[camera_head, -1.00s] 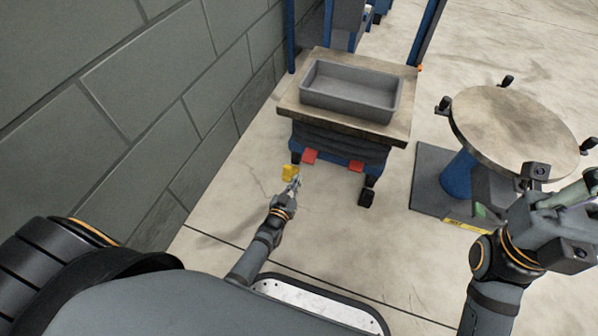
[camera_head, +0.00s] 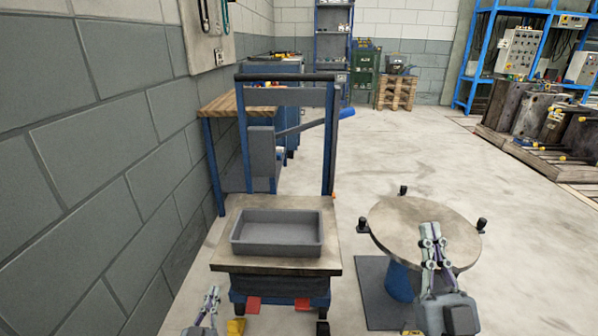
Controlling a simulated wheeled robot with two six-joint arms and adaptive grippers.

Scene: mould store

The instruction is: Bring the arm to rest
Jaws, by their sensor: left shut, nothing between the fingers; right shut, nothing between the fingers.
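My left gripper (camera_head: 212,297) shows at the lower left, low beside the front left of the lift cart. It is shut and empty, and most of its arm is below the picture. My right gripper (camera_head: 429,232) points upward at the lower right, in front of the round table in the view. It is shut with nothing in it. The rest of the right arm is out of view.
A lift cart (camera_head: 225,262) carries an empty grey tray (camera_head: 277,248). A round table (camera_head: 385,222) stands to its right. A block wall (camera_head: 90,170) runs along the left. Open floor (camera_head: 480,150) lies beyond, with racks at the back.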

